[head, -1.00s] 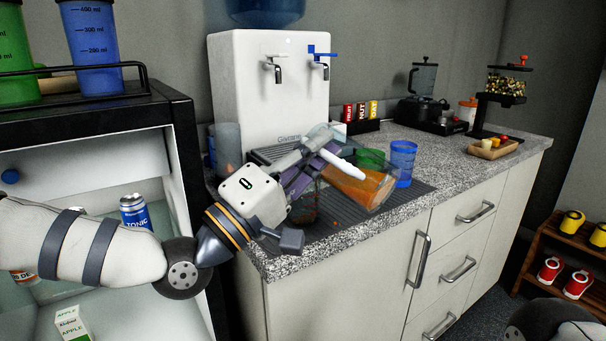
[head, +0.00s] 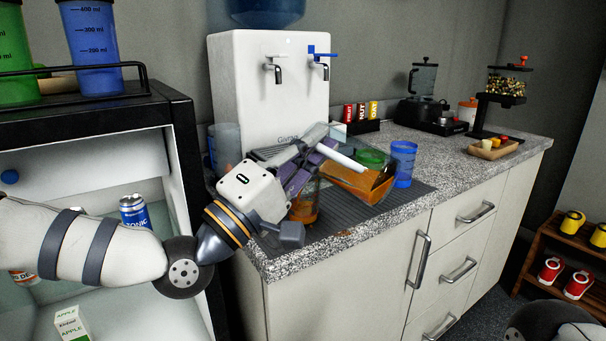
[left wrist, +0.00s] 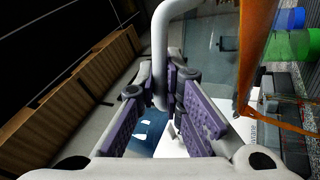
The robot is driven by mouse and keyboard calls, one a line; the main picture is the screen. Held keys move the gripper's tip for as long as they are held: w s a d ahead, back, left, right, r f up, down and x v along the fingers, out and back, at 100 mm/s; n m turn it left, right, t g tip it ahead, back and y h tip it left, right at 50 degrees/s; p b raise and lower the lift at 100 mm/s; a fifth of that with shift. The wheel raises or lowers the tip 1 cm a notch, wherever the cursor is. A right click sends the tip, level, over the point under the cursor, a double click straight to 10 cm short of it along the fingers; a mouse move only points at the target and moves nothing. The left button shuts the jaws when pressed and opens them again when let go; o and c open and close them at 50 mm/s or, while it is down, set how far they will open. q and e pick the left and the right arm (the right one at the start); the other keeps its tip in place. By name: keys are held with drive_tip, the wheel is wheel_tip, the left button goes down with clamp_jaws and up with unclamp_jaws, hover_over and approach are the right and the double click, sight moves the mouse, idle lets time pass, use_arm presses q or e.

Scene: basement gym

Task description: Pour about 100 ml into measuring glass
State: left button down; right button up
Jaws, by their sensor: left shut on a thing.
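My left gripper (head: 312,165) is shut on the white handle of a clear pitcher (head: 372,186) holding orange liquid. The pitcher is tilted above the counter mat. The handle (left wrist: 160,50) runs between the purple finger pads of my left gripper (left wrist: 165,100) in the left wrist view, with orange liquid (left wrist: 256,45) at the right. A clear glass (head: 304,207), apparently the measuring glass, stands on the mat behind and below the gripper, partly hidden. Orange liquid shows in it; its marks cannot be read. My right gripper is not in view.
A blue cup (head: 403,164) and a green cup (head: 371,157) stand right of the gripper, the green one partly behind the pitcher. A white water dispenser (head: 262,95) stands behind. An open fridge (head: 180,125) is at left. The counter's front right (head: 455,165) is clear.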

sight(330, 160)
use_arm(q)
drive_tip(key=shift+w+a+r+n+t, duration=0.3)
drive_tip(key=shift+n+t, duration=0.1)
drive_tip(key=shift+n, duration=0.3)
idle(0.7)
drive_tip(key=m+g, duration=0.1)
drive_tip(key=m, duration=0.1)
drive_tip(key=s+d+m+g+h, duration=0.1)
drive_tip(key=m, duration=0.1)
drive_tip(key=s+d+m+g, duration=0.1)
drive_tip(key=m, duration=0.1)
drive_tip(key=shift+s+d+h+p, duration=0.1)
drive_tip(key=shift+d+h+p, duration=0.05)
drive_tip(key=shift+h+p, duration=0.25)
drive_tip(key=shift+d+f+m+g, duration=0.2)
drive_tip(key=shift+f+m+g, duration=0.3)
drive_tip(key=shift+f+m, duration=0.35)
drive_tip(key=shift+s+f+m+g, duration=0.1)
drive_tip(key=shift+f+m+g, duration=0.15)
drive_tip(key=shift+m, duration=0.3)
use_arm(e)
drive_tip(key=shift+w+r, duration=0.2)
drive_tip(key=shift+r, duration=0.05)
